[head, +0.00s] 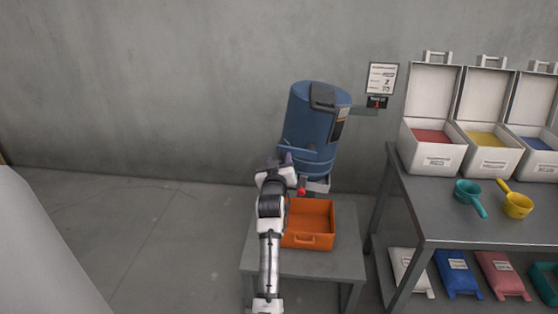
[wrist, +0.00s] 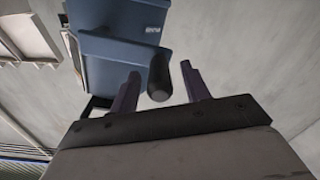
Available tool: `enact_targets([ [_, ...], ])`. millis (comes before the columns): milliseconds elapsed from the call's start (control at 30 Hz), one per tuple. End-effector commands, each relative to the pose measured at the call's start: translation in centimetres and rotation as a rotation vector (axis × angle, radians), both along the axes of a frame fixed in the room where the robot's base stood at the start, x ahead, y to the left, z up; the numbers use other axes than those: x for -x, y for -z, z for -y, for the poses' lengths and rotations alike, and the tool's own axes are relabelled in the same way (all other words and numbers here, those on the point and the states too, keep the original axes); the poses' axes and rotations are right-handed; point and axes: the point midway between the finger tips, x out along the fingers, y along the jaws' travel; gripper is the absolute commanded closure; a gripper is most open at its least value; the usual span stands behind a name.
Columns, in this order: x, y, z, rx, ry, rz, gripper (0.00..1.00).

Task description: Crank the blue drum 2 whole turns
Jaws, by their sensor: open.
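The blue drum (head: 318,125) hangs upright against the wall above a grey stand. It also shows in the wrist view (wrist: 120,55). In the wrist view, a dark cylindrical crank grip (wrist: 159,78) lies between the two spread fingers of my gripper (wrist: 160,72), with gaps on both sides. My gripper (head: 286,160) is open at the lower left of the drum in the head view. There my gripper and arm hide the crank grip.
An orange tray (head: 300,241) sits on the stand (head: 262,262) below the drum. A small red part (head: 301,191) shows under the drum. A small display with a red digit (head: 377,103) hangs beside it. The bench (head: 480,232) at right holds bins and scoops.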

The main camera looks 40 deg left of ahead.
Motion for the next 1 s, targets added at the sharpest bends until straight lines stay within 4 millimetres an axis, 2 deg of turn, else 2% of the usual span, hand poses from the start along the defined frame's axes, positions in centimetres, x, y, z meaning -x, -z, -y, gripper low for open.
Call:
enact_targets([
  [233, -0.07, 0.03, 0.00, 0.000, 0.000, 0.000, 0.53],
  [600, -0.05, 0.02, 0.01, 0.000, 0.000, 0.000, 1.00],
  [1000, -0.08, -0.27, 0.05, -0.029, 0.000, -0.016, 1.00],
])
